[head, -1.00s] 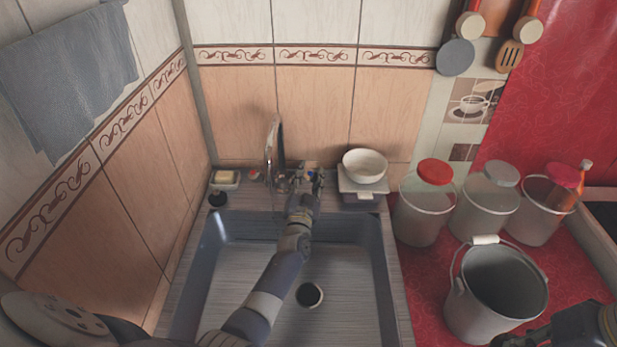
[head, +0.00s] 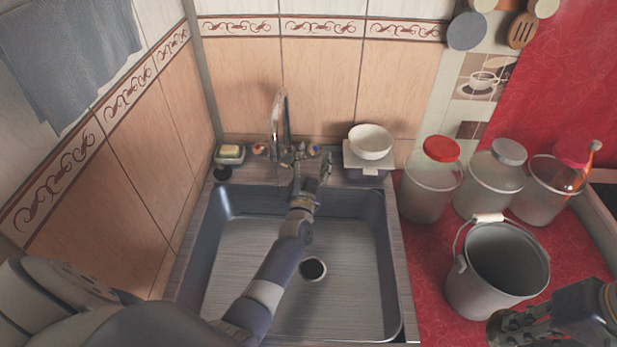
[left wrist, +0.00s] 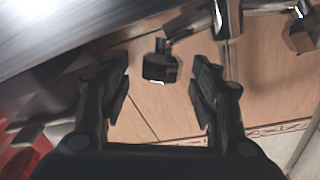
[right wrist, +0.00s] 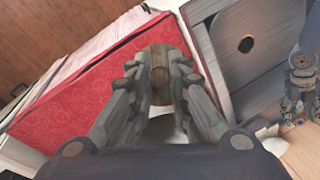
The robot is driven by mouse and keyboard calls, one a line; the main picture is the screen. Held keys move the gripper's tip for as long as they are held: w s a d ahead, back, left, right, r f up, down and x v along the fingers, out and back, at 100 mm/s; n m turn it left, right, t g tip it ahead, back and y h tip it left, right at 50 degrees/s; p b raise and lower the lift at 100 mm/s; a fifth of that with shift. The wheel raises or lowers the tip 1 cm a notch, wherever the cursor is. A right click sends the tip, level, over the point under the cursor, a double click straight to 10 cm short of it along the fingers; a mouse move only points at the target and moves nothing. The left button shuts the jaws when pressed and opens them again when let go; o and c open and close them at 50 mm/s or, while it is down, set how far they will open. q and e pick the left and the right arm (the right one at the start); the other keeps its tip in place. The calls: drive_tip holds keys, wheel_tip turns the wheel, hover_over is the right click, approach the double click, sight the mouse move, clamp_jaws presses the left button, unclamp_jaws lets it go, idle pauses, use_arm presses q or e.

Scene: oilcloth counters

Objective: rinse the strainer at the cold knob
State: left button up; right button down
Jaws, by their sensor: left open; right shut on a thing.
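The cold knob (head: 313,150), with a blue mark, stands right of the chrome tap (head: 280,118) behind the sink. My left gripper (head: 318,172) is open just in front of it. In the left wrist view a dark, square-looking knob (left wrist: 160,68) shows between the spread fingertips (left wrist: 162,72), with no visible grip on it. My right gripper (head: 520,325) is low at the right, in front of the bucket. In the right wrist view it is shut on a brown wooden handle (right wrist: 160,72), seemingly the strainer's. The strainer's bowl cannot be made out.
The sink basin (head: 240,290) is empty. A red-marked knob (head: 258,149) and a soap dish (head: 230,155) stand left of the tap. A white bowl (head: 371,140) sits at the right. A grey bucket (head: 470,295) and lidded jars (head: 430,190) occupy the red counter.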

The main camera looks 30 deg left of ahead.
use_arm(q)
drive_tip(key=v, duration=0.9)
drive_tip(key=shift+r, duration=0.1)
